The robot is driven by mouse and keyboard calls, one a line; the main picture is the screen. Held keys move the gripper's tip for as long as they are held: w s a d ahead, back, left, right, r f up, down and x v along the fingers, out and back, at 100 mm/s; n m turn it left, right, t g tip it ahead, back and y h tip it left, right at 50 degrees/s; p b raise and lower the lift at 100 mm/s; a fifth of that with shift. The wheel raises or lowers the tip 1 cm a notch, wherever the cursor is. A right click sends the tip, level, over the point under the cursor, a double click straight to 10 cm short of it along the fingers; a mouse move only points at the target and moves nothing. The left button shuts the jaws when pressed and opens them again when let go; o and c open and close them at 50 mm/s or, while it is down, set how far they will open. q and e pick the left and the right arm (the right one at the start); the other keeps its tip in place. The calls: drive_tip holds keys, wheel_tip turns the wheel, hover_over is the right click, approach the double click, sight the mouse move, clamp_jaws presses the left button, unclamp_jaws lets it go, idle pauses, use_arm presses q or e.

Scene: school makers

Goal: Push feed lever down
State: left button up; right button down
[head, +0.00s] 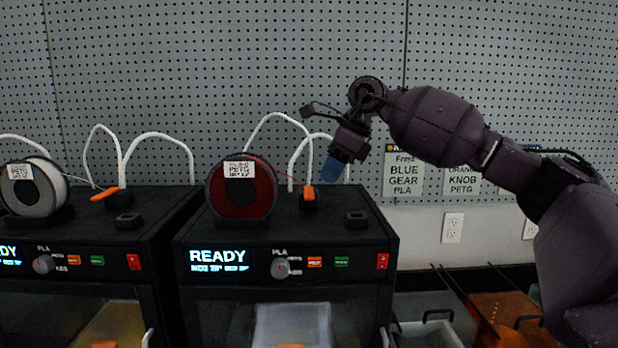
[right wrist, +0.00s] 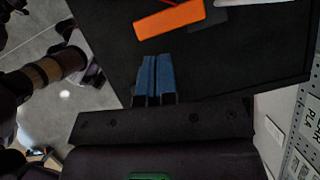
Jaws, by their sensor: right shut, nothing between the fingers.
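The orange feed lever (head: 309,192) stands on a small black block on top of the right-hand printer (head: 290,232), to the right of the red spool. It looks raised and tilted. In the right wrist view the orange lever (right wrist: 170,20) lies ahead of the fingertips, with a gap between them. My right gripper (head: 332,170) is shut and empty, its blue fingertips above and to the right of the lever. The blue fingers are pressed together in the right wrist view (right wrist: 154,75). My left gripper is not in view.
A red spool (head: 241,192) labelled PETG and white tubes stand beside the lever. A second printer with a white spool (head: 32,186) and its own orange lever (head: 104,194) is at the left. A pegboard wall (head: 250,70) is behind. The printer display reads READY.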

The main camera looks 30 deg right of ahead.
drive_tip(key=v, duration=1)
drive_tip(key=shift+r, duration=0.2)
